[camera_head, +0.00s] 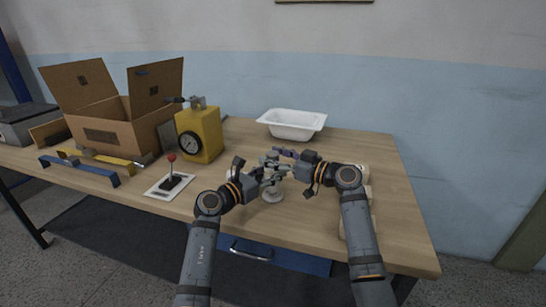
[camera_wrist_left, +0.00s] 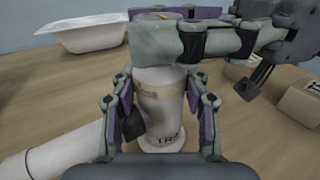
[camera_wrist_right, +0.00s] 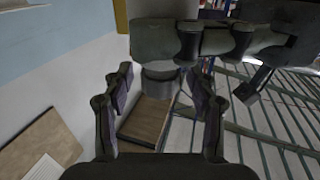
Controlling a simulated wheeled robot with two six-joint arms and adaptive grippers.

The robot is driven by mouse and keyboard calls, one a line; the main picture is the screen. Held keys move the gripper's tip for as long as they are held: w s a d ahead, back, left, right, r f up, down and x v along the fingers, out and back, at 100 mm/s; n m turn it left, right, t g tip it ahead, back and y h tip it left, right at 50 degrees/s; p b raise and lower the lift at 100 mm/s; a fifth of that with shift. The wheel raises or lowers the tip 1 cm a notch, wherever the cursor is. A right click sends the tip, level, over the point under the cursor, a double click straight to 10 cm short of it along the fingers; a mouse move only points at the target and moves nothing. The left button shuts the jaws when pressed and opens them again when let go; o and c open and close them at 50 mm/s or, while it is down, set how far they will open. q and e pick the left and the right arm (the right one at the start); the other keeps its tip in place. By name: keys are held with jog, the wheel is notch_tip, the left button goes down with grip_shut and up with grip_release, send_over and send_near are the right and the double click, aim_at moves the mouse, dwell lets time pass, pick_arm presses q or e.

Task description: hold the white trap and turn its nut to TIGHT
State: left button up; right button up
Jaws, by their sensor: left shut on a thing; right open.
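The white trap (camera_wrist_left: 165,112) stands upright on the bench, with a round foot (camera_head: 273,196) and a white pipe (camera_wrist_left: 50,158) running off to the left in the left wrist view. Dark lettering, partly cut off, and a beige band show on its body. My left gripper (camera_head: 268,176) is shut on the trap's body, one finger on each side in the left wrist view (camera_wrist_left: 160,100). My right gripper (camera_head: 284,154) is open at the trap's top; its fingers stand apart in the right wrist view (camera_wrist_right: 160,100). The nut is mostly hidden by my right gripper, so its setting cannot be read.
A white tub (camera_head: 292,124) stands behind on the wooden bench (camera_head: 385,160). Pale blocks (camera_head: 365,191) lie to the right, close to my right arm. To the left are a yellow gauge box (camera_head: 198,134), a red-knobbed lever (camera_head: 173,176) and an open cardboard box (camera_head: 108,128).

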jog(key=shift+w+a, duration=0.1)
jog(key=c, duration=1.2)
jog(key=n+g+y, duration=0.2)
jog(key=n+g, duration=0.1)
jog(key=g, duration=0.1)
jog(key=shift+n+g+y, duration=0.4)
jog(key=shift+n+g, duration=0.4)
jog(key=shift+g, duration=0.7)
jog(key=o, duration=1.2)
